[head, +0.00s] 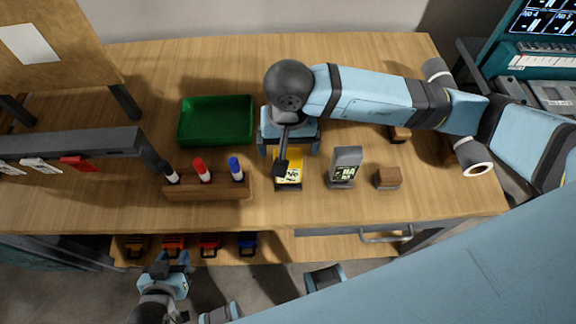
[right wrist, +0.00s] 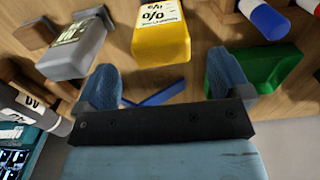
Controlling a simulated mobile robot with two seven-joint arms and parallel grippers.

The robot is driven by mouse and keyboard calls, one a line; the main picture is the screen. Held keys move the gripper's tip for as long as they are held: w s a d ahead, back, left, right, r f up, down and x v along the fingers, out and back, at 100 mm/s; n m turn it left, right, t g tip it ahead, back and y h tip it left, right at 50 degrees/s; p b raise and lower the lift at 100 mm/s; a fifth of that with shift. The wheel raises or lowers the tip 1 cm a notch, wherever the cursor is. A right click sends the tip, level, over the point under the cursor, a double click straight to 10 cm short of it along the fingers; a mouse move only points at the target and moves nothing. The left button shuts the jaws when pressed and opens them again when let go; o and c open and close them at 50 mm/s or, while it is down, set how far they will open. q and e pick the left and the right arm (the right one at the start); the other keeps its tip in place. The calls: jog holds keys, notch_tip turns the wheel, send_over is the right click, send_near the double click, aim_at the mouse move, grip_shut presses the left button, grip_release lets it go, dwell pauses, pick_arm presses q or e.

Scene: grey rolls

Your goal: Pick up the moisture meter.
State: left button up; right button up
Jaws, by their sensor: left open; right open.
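The yellow meter (head: 289,172) with a percent readout, which I take as the moisture meter, lies on the wooden table near its front edge. Part of my right arm covers some of it in the head view. My right gripper (head: 289,148) is open and empty just behind it. In the right wrist view the yellow meter (right wrist: 161,38) shows beyond and between the open fingers (right wrist: 164,84), apart from them. My left gripper (head: 172,264) is open and empty, low in front of the table.
A grey meter (head: 345,166) and a small brown block (head: 387,177) stand to the right. A wooden holder (head: 207,188) with several markers is to the left, a green tray (head: 216,121) behind it. A thin blue bar (right wrist: 155,95) shows between the right fingers. Grey rolls (head: 474,169) lie at right.

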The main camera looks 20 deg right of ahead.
aim_at(288, 153)
jog(key=shift+f+p, duration=0.45)
jog(key=shift+f, duration=2.6)
jog(key=c, duration=1.2)
